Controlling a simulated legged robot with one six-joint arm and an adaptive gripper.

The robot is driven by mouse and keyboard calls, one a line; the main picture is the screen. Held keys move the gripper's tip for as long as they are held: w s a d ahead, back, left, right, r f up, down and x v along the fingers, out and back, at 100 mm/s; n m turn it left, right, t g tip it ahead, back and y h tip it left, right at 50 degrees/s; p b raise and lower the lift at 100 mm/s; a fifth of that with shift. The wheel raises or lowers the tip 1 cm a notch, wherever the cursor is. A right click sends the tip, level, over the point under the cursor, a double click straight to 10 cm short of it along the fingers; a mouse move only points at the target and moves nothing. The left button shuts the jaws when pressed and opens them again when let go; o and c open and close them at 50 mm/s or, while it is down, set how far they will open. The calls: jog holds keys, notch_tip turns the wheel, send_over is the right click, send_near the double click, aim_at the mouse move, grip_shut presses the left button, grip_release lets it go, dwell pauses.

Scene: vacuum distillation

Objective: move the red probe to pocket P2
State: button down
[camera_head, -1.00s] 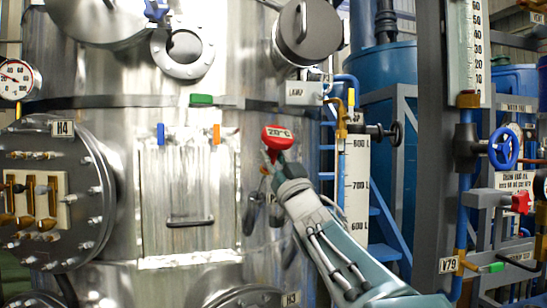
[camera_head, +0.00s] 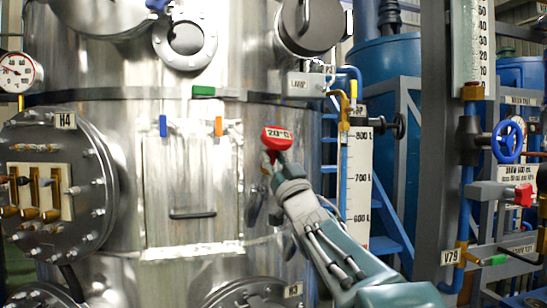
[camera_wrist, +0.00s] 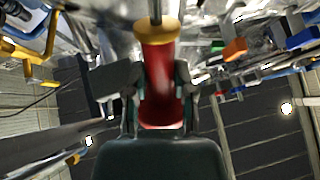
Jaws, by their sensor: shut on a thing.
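My gripper (camera_head: 273,160) is shut on the probe from below. In the wrist view the probe's red body (camera_wrist: 158,85) sits between the two fingers, with a yellow collar and a thin metal stem pointing away from my gripper. I cannot make out a P2 label or its pocket in either view.
A flanged cover marked H4 (camera_head: 85,150) juts out at the left. A panel with a handle (camera_head: 192,214) and blue and orange clips is left of the probe. A level scale (camera_head: 357,185), blue ladder and V79 pipework (camera_head: 463,210) stand at the right.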

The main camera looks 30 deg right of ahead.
aim_at(265, 176)
jog(key=shift+w+f, duration=0.85)
jog(key=shift+f, duration=0.3)
jog(key=shift+w+f, duration=0.8)
jog(key=shift+f, duration=0.3)
dwell(0.3)
jog(key=shift+c, duration=1.9)
grip_release()
jog(key=v, duration=1.2)
jog(key=shift+f, duration=0.1)
